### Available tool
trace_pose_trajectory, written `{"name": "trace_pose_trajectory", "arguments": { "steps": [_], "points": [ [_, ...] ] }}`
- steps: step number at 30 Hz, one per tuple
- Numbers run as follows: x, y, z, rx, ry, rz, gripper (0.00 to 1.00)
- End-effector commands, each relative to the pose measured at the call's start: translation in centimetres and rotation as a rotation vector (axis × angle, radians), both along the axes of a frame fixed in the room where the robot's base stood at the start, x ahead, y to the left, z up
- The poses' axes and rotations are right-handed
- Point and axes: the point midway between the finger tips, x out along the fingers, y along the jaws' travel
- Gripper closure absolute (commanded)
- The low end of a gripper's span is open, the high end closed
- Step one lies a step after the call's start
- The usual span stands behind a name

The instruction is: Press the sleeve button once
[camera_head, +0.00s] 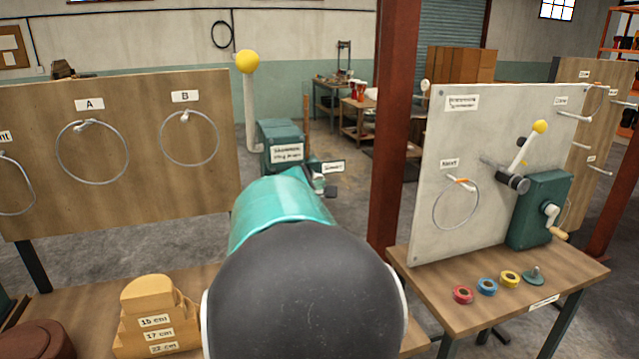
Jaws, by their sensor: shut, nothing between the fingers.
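I cannot make out a sleeve button with certainty. A teal press (278,140) with a white sign stands ahead, with a pale lever ending in a yellow knob (247,62) at its left. A small white label (333,167) sits at the press's right, its words too blurred to read surely. Just below the label is a small silver and dark part (325,186); I cannot tell what it is. My teal and black arm fills the lower middle and covers the lower part of the press. My gripper does not show clearly; it seems hidden beyond the arm.
A wooden board (180,105) with metal rings is at left, a stepped wooden block (150,310) below it. A red post (393,130) stands right of the press. The right bench (430,285) holds a pale panel (470,115), a crank box (540,210) and coloured rolls (487,287).

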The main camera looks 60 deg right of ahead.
Motion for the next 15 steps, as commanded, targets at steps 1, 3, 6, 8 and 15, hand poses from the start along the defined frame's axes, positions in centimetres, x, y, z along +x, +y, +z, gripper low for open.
{"name": "trace_pose_trajectory", "arguments": {
  "steps": [1,3,6,8,15],
  "points": [
    [-0.1,0.3,0.0,0.0,0.0,0.002,1.0],
    [-0.4,0.5,0.1,-0.001,0.0,0.002,1.0],
    [-0.8,0.9,0.0,0.0,0.001,0.002,1.0],
    [-1.0,1.1,0.0,-0.001,0.0,0.001,1.0],
    [-1.2,1.2,0.0,-0.001,-0.001,0.0,1.0]
  ]
}}
